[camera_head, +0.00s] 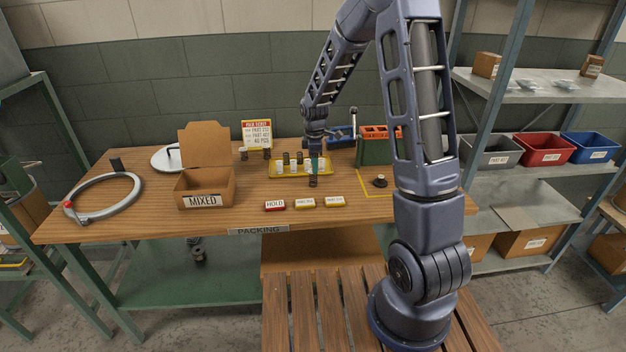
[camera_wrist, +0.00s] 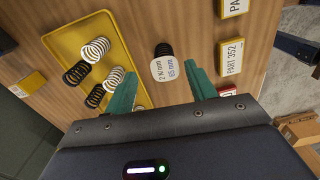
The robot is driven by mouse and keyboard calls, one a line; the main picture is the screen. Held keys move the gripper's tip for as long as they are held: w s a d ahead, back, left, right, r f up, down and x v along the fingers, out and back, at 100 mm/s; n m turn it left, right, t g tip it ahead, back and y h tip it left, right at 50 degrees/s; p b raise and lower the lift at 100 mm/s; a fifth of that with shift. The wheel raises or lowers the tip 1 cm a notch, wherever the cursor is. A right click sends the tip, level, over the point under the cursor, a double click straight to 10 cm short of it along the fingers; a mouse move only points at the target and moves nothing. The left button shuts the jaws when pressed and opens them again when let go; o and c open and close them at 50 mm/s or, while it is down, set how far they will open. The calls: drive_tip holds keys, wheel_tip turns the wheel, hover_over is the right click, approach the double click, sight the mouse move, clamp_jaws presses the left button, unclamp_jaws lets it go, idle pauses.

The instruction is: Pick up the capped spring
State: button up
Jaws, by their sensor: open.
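In the head view the dark spring (camera_head: 313,182) is just in front of the tray, below my gripper (camera_head: 316,160). In the wrist view my gripper (camera_wrist: 161,74) has its two teal fingers apart, one on each side of the label. Neither finger visibly touches it, and the height gap is hard to judge. Nothing is held.
The yellow tray (camera_wrist: 62,42) holds several black and white springs close beside one finger. HOLD (camera_head: 275,204) and part-number blocks (camera_head: 305,203) lie along the front edge. A MIXED box (camera_head: 205,188) stands left; a green rack with an orange top (camera_head: 375,149) stands right.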

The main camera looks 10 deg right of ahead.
sight(313, 178)
drive_tip(key=shift+s+a+f, duration=0.15)
drive_tip(key=shift+f, duration=1.3)
drive_tip(key=shift+s+a+f, duration=0.1)
drive_tip(key=shift+a+f, duration=0.05)
drive_tip(key=shift+f, duration=1.25)
drive_tip(key=c, duration=1.1)
drive_tip(key=shift+r, duration=0.15)
